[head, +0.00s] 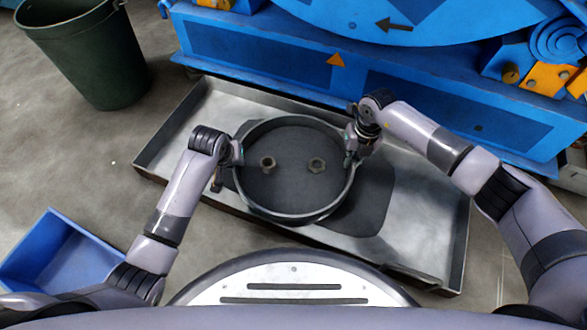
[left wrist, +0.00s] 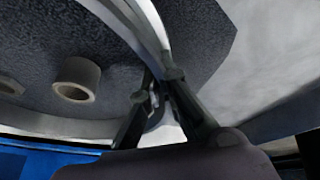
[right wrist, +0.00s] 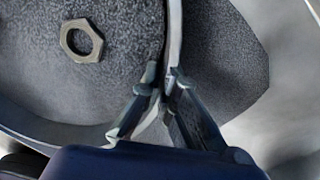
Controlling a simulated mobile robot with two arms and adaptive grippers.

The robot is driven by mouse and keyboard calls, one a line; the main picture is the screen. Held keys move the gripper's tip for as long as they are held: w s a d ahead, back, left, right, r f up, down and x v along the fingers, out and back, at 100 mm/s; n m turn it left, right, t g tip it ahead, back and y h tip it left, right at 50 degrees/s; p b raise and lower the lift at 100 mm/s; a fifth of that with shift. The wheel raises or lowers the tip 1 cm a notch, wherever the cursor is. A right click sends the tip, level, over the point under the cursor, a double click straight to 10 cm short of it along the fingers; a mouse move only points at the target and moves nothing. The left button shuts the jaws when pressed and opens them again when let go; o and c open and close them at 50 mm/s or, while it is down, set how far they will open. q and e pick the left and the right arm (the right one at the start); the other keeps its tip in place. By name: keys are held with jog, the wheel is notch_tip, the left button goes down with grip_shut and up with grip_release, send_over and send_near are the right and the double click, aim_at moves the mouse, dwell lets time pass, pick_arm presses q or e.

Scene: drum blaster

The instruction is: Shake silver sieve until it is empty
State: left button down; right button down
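The silver sieve (head: 268,217) is a round pan with a metal rim and a dark grey floor. It is held over the metal tray, seen from above in the head view. On its floor lie a round bushing or short tube (head: 268,165) and a hex nut (head: 317,165). My left gripper (head: 237,153) is shut on the left rim; its fingers (left wrist: 158,95) straddle the rim in the left wrist view. My right gripper (head: 350,153) is shut on the right rim; its fingers (right wrist: 163,92) straddle it in the right wrist view. The sieve looks about level.
The long grey metal tray (head: 425,225) lies below, with a dark patch (head: 370,200), possibly shadow. A blue machine (head: 270,50) stands behind. A dark green bin (head: 85,50) is upper left, and a blue box (head: 60,255) is lower left.

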dwell(0.7)
